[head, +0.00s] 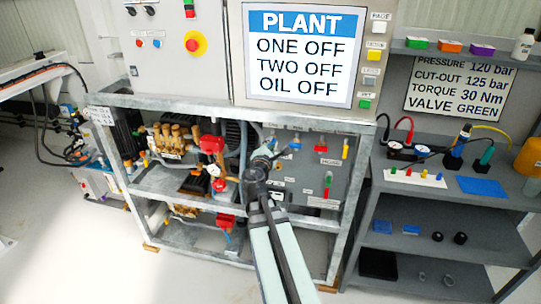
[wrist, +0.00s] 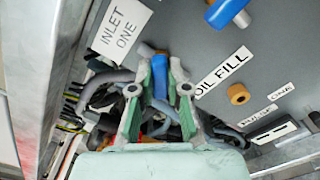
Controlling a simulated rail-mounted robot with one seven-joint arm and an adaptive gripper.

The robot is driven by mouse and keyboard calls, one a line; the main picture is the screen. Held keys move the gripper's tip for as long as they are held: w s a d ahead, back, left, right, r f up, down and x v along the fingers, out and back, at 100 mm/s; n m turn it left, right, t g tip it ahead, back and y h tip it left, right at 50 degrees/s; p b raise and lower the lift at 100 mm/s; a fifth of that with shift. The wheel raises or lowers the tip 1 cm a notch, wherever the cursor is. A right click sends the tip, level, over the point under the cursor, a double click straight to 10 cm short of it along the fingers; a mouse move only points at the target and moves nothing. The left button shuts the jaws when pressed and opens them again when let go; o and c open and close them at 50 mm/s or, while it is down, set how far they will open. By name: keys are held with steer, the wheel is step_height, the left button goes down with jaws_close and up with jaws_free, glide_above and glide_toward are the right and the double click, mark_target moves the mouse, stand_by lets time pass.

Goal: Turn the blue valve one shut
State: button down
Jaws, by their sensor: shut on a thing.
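The blue valve handle (wrist: 160,76) beside the "INLET ONE" label (wrist: 120,29) lies between my fingers in the wrist view. My gripper (wrist: 162,60) is shut on it, one green finger on each side. The handle points roughly lengthwise along the fingers; its pivot is not clear. In the head view my gripper (head: 263,157) reaches to the grey valve panel (head: 318,185), and my arm and gripper hide most of the held handle there.
Another blue handle (wrist: 228,12) and a brass-coloured knob (wrist: 238,93) are close on the right in the wrist view. Hoses crowd below my fingers. Frame posts (head: 363,215) bound the panel. The screen (head: 303,56) reads ONE OFF, TWO OFF, OIL OFF.

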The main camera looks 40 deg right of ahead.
steer(key=m+b, duration=0.3)
steer(key=b, duration=0.1)
steer(key=m+b, duration=0.4)
steer(key=b, duration=0.1)
steer(key=shift+f+m, duration=0.2)
steer(key=shift+m, duration=0.1)
steer(key=shift+r, duration=0.1)
steer(key=c, duration=1.1)
jaws_free()
steer(key=shift+c, duration=0.2)
steer(key=shift+r+p, duration=0.1)
steer(key=shift+p, duration=0.3)
